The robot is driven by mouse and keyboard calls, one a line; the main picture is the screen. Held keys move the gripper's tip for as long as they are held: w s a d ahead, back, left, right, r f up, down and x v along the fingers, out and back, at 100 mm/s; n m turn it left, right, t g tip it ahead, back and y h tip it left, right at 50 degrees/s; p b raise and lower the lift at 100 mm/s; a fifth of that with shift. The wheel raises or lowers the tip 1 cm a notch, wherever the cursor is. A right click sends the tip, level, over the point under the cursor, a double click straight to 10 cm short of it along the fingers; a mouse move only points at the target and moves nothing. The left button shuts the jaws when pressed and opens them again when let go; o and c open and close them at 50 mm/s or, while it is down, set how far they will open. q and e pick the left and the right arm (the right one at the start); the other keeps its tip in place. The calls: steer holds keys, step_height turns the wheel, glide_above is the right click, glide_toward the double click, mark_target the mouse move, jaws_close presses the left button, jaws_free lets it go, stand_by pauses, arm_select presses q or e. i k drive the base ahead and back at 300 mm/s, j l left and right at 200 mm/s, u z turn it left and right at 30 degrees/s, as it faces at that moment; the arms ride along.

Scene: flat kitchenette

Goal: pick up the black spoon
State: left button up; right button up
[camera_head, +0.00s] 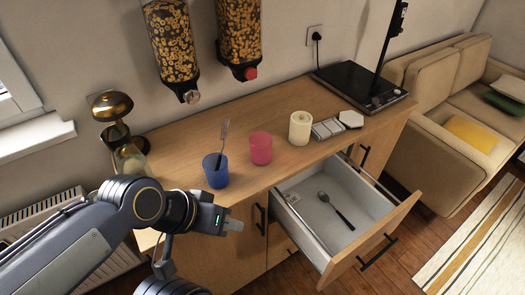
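A spoon (335,209) with a dark handle and a greyer bowl lies flat in the open white drawer (370,196), under the counter's right part. Its bowl points to the back left and its handle to the front right. My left gripper (235,225) is in front of the counter's front edge, below the blue cup and left of the drawer. It is well apart from the spoon. Its fingers are small and seen from the side, so I cannot tell whether they are open. My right gripper is not in view.
On the wooden counter (285,112) stand a blue cup (216,175) with a utensil in it, a pink cup (260,149), a cream canister (300,128) and a black device (360,86). The drawer front (372,240) juts out over the floor. A sofa (445,120) stands at right.

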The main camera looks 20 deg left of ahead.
mark_target(323, 196)
steer(key=u, duration=0.35)
steer(key=l+u, duration=0.3)
steer(key=u, duration=0.2)
steer(key=k+l+u, duration=0.15)
steer(key=u, duration=0.3)
steer(key=k+l+u, duration=0.15)
steer(key=l+u, duration=0.2)
steer(key=u, duration=0.15)
steer(key=i+l, duration=0.3)
steer(key=l, duration=0.2)
